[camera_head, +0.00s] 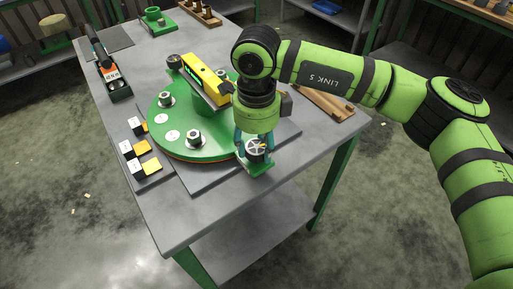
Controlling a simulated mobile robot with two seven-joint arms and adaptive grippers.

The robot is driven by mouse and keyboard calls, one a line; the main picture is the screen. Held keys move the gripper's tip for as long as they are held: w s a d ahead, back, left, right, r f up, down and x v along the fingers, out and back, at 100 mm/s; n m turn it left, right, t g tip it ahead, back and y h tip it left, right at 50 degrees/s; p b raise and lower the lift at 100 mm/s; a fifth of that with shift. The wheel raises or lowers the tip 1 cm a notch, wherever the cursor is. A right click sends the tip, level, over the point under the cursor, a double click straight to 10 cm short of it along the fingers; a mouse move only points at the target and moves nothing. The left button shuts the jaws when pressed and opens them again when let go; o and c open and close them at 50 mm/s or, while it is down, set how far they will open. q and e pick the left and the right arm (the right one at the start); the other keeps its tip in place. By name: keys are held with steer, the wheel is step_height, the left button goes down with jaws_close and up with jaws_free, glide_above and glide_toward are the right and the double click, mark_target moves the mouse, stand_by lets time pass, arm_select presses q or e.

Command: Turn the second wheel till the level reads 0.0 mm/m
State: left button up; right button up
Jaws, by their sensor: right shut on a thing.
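A round green disc (160,138) lies on the grey table, with a yellow level (208,78) lying across the raised middle. The level's reading is too small to make out. A small handwheel with light spokes (257,148) sits on a green bracket (258,169) at the disc's front right edge. My right gripper (255,142) points down over this wheel, its teal fingers shut on it; the gripper and arm hide part of the disc. I cannot tell from a label which is second. My left gripper is out of view.
Small white, black and yellow blocks (142,147) lie at the table's left. A dark tray (120,92) with a tool stands behind them. A green fixture (154,15) and a wooden rack (202,12) are at the back. A wooden piece (322,100) lies right of the disc.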

mark_target(256, 147)
stand_by(0.4)
steer(key=o, duration=1.1)
steer(key=shift+o, duration=0.2)
step_height(256, 147, up, 12)
